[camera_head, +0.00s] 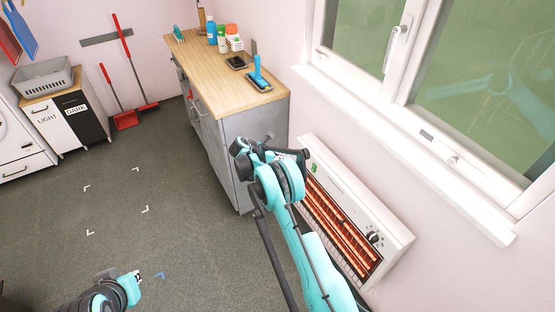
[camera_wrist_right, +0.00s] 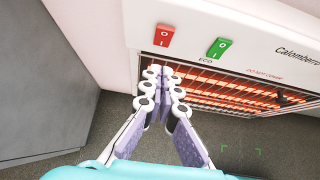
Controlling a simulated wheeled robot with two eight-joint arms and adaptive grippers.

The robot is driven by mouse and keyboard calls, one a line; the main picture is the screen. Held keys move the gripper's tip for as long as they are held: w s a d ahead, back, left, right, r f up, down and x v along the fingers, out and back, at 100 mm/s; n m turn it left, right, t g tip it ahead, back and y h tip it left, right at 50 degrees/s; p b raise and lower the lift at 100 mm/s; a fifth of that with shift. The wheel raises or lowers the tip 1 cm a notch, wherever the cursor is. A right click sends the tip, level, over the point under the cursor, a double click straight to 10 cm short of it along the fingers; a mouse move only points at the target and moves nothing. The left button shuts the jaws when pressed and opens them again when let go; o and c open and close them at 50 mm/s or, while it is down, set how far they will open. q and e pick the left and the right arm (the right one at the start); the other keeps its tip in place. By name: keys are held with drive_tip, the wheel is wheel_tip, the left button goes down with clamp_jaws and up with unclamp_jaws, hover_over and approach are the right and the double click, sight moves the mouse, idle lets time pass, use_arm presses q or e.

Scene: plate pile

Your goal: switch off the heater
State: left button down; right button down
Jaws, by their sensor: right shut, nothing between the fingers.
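The heater (camera_head: 395,222) is a white unit on the right wall below the window, with glowing orange bars. In the right wrist view its white panel (camera_wrist_right: 260,25) carries a red switch (camera_wrist_right: 165,35) and a green switch (camera_wrist_right: 220,47) above the word ECO. A dark round knob (camera_head: 374,237) sits at its near end in the head view. My right gripper (camera_wrist_right: 165,74) is shut and empty, its fingertips appearing just below the red switch; contact cannot be told. My right arm covers part of the heater in the head view. My left gripper (camera_head: 136,276) is low at the left; its jaws are too small to read.
The window sill (camera_head: 410,150) juts out above the heater. The floor (camera_head: 120,190) at left is open.

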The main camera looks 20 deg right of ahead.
sight(302, 155)
drive_tip(key=d, duration=0.1)
drive_tip(key=d+b, duration=0.1)
drive_tip(key=d, duration=0.3)
drive_tip(key=shift+w+d+f, duration=0.2)
drive_tip(key=shift+w+f, duration=0.05)
drive_tip(key=shift+f, duration=0.05)
drive_tip(key=shift+d+r+y, duration=0.25)
drive_tip(key=shift+d+y, duration=0.05)
drive_tip(key=shift+d, duration=0.15)
drive_tip(key=shift+a+f, duration=0.1)
drive_tip(key=shift+r, duration=0.8)
